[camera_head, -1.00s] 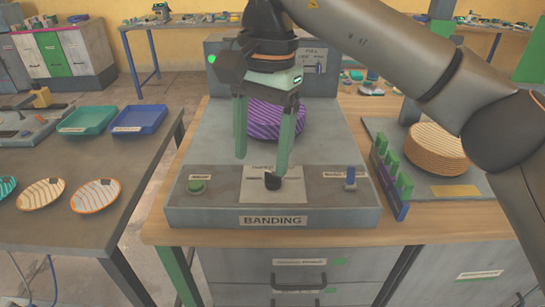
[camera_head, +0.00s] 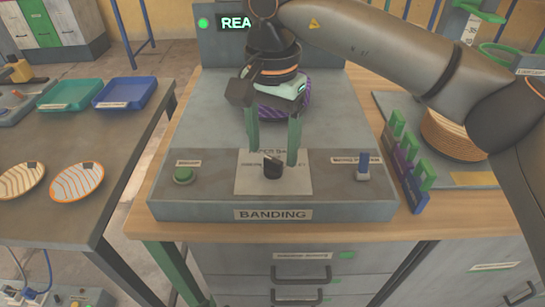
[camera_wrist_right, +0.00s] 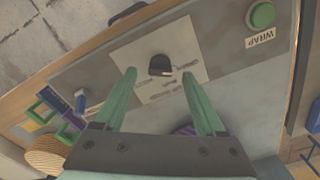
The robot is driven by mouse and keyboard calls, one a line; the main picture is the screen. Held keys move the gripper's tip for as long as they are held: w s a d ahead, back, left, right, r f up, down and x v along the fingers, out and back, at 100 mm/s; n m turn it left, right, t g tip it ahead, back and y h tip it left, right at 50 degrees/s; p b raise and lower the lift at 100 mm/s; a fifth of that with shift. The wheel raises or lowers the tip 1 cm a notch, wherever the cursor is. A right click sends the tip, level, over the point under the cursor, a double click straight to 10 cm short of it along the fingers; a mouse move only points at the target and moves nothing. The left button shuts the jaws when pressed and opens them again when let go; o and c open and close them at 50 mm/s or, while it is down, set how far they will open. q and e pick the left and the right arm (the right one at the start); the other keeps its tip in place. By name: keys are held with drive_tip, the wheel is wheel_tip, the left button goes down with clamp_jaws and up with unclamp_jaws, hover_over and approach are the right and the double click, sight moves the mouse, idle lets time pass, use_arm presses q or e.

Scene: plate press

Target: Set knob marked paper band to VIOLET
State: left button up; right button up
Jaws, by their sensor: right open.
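The black paper band knob (camera_head: 272,168) sits on a pale label plate (camera_head: 300,184) at the front of the grey banding machine. It also shows in the right wrist view (camera_wrist_right: 160,66), with its pointer mark hard to read. My right gripper (camera_head: 272,160) is open, its green fingers pointing down on either side of the knob in the head view. In the right wrist view the fingertips (camera_wrist_right: 159,72) are spread to both sides of the knob, and I see no contact. The lettering around the knob is too small to read fully. My left gripper is not in view.
A green button (camera_head: 183,175) is left of the knob and a blue switch (camera_head: 363,167) right of it. A purple striped plate (camera_head: 285,106) lies behind the gripper.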

sight(273, 166)
drive_tip(key=shift+f, duration=1.4)
drive_tip(key=shift+c, duration=0.3)
clamp_jaws()
